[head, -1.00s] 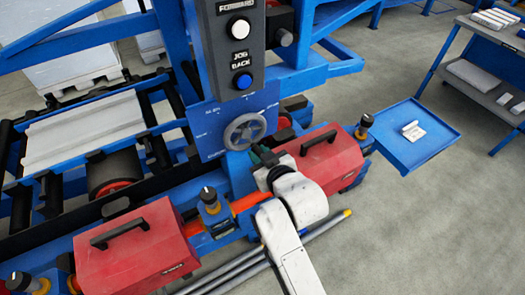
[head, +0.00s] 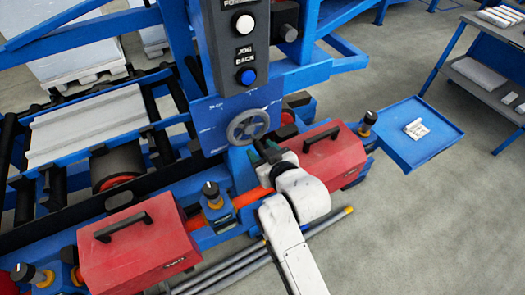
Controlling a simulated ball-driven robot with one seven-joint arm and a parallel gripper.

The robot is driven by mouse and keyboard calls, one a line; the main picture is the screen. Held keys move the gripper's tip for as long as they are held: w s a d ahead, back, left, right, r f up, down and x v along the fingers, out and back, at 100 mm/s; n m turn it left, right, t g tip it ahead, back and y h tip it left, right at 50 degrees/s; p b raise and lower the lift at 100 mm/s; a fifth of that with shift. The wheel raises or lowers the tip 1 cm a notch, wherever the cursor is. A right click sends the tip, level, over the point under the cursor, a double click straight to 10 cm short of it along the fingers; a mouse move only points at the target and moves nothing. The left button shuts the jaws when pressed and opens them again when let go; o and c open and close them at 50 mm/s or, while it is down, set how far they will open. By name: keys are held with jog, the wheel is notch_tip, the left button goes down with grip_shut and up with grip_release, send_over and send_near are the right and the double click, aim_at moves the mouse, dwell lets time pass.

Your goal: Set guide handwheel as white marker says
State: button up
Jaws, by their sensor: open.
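The guide handwheel (head: 248,126) is a grey spoked wheel on a blue dial plate (head: 207,122) below the button box. White marks and small lettering run round the plate, but they are too small to read. I cannot make out which mark the wheel is set to. My gripper (head: 265,150) is just below the handwheel, at the end of my white arm. It is open, with dark fingers pointing up towards the wheel. In this view I cannot tell whether a finger touches the rim.
A button box (head: 236,45) with a white and a blue button stands above the wheel. Red covers with black handles sit at right (head: 322,150) and lower left (head: 137,243). A blue tray (head: 405,135) juts out at right. The floor at lower right is clear.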

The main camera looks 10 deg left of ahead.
jog(key=shift+s+d, duration=0.1)
jog(key=b+v, duration=0.1)
jog(key=v, duration=0.9)
jog(key=shift+s+d+r, duration=0.15)
jog(key=shift+s, duration=0.05)
jog(key=s+d+f+m+g+h, duration=0.2)
jog(key=s+d+f, duration=0.35)
jog(key=d, duration=0.25)
jog(key=s+d+f+m+g+h, duration=0.2)
jog(key=s+d+f+g+h, duration=0.15)
jog(key=d+f, duration=0.35)
jog(key=s+d+f+m+g+h, duration=0.1)
jog(key=s+d+f+m+g, duration=0.1)
jog(key=s+d, duration=0.3)
jog(key=s+d+f+m+g+b, duration=0.1)
jog(key=s+d, duration=0.5)
jog(key=s, duration=0.6)
jog(key=shift+s+d+f+m+g+h, duration=0.35)
jog(key=shift+f+m+g, duration=0.35)
jog(key=shift+g, duration=0.35)
